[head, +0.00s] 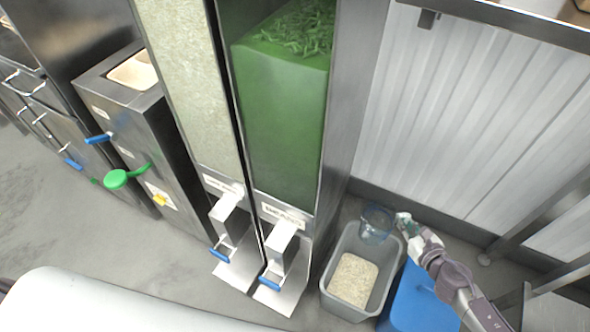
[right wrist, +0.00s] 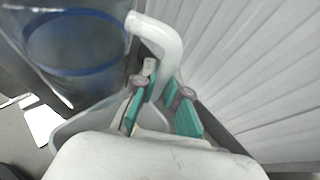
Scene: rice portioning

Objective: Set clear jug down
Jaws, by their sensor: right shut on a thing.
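The clear jug (head: 377,222) has a blue band and shows at the back right of the head view, over the far end of a grey bin (head: 325,290). I cannot tell whether it touches the bin's rim. My right gripper (head: 405,224) is at the jug's right side, shut on its handle. In the right wrist view the jug (right wrist: 70,45) fills the upper left, and its white handle (right wrist: 165,45) runs down between the teal fingers of the gripper (right wrist: 161,85). My left gripper is not in view.
The grey bin holds pale rice (head: 352,280). A blue bin (head: 420,300) stands to its right under my right arm. Tall dispensers with blue-handled chutes (head: 280,240) stand left of it. A corrugated wall (head: 460,120) rises behind. Grey floor (head: 60,220) is clear at left.

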